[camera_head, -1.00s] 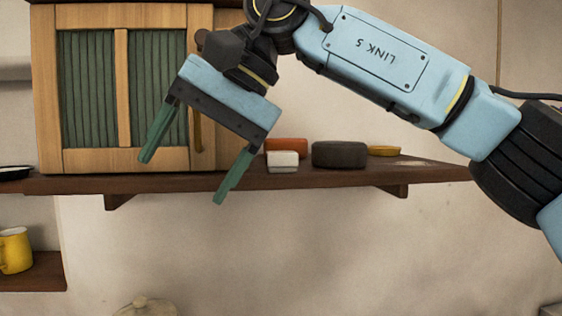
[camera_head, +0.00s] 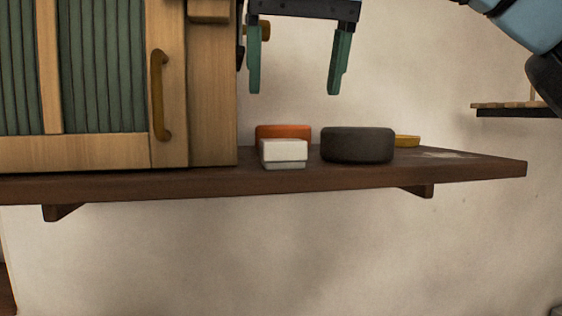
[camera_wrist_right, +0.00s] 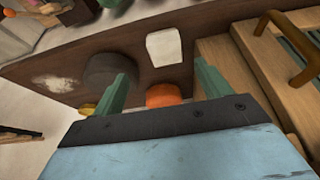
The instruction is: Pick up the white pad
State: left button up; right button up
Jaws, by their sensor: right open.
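The white pad (camera_head: 284,153) is a small pale block on the dark wooden shelf (camera_head: 460,172), near the shelf's front edge, just right of the cabinet. It also shows in the right wrist view (camera_wrist_right: 165,47), beyond the fingertips. My right gripper (camera_head: 296,90) is open and empty, with its green fingers pointing down. In the head view it hangs above the pad and the things beside it. In the wrist view the fingers (camera_wrist_right: 166,82) are apart with nothing between the tips. My left gripper is in neither view.
An orange block (camera_head: 270,132) stands close behind the pad. A dark grey round thing (camera_head: 357,145) stands to its right, with a yellow piece (camera_head: 407,141) beyond. A wooden cabinet (camera_head: 214,95) with a handle bounds the left. The shelf's right end is mostly clear.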

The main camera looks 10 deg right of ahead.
aim_at(283, 140)
jog(key=x, duration=0.3)
jog(key=shift+w, duration=0.15)
jog(key=shift+w+f, duration=0.15)
jog(key=shift+f, duration=0.05)
jog(key=shift+w+a+f, duration=0.15)
jog(key=shift+f, duration=0.45)
jog(key=x, duration=0.3)
jog(key=shift+w+a+f, duration=0.2)
jog(key=shift+w+f, duration=0.05)
jog(key=shift+w, duration=0.05)
jog(key=shift+w+f, duration=0.1)
jog(key=shift+f, duration=0.1)
jog(key=shift+c, duration=0.6)
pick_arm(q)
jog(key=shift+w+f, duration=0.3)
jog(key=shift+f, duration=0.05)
pick_arm(e)
jog(key=c, duration=1)
